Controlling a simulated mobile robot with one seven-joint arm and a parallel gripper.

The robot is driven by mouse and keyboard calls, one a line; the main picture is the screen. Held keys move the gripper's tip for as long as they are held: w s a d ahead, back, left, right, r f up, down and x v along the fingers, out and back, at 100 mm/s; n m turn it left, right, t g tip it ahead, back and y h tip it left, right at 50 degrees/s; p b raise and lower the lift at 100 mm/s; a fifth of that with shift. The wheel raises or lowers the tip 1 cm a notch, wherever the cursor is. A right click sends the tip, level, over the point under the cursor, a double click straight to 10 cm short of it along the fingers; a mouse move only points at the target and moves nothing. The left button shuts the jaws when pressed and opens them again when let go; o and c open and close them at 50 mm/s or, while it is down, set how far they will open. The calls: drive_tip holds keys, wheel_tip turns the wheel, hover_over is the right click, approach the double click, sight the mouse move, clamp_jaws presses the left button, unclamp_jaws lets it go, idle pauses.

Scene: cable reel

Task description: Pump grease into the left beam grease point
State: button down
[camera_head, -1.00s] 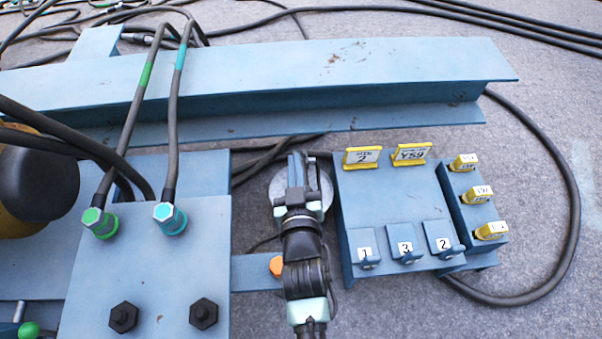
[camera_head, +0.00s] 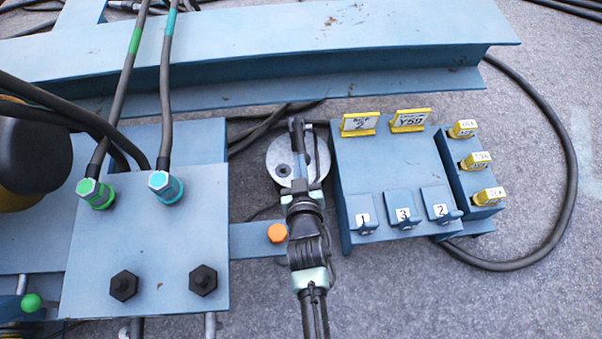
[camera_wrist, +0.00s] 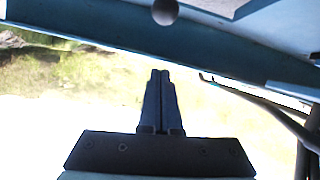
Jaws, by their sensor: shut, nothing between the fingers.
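My gripper (camera_head: 298,124) is in the head view, over the right part of a round grey disc (camera_head: 279,163); I cannot tell whether it touches the disc. In the wrist view, its two dark fingers (camera_wrist: 161,76) are together with nothing between them. The long blue beam (camera_head: 270,35) crosses the top of the head view, beyond the fingertips. I cannot make out a marked left beam grease point or a grease pump. An orange round cap (camera_head: 277,233) sits on a blue bar left of my wrist. A dark round knob (camera_wrist: 165,11) shows in the wrist view.
A blue stand (camera_head: 385,165) with yellow tags and numbered tabs is close on the right. A blue plate (camera_head: 150,235) with green and teal hose fittings and two black bolts is on the left. A black cable (camera_head: 560,230) loops over the grey ground at right.

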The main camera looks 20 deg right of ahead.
drive_tip(key=b+x, duration=0.2)
drive_tip(key=x, duration=0.3)
drive_tip(key=shift+w+f, duration=0.1)
drive_tip(key=shift+f, duration=0.1)
drive_tip(key=shift+s+d+f+b, duration=0.15)
drive_tip(key=shift+f+b, duration=0.2)
drive_tip(key=shift+f, duration=0.55)
drive_tip(key=shift+s+d+f+b, duration=0.1)
drive_tip(key=shift+s+f+b, duration=0.2)
drive_tip(key=shift+f, duration=0.6)
drive_tip(key=shift+f, duration=0.2)
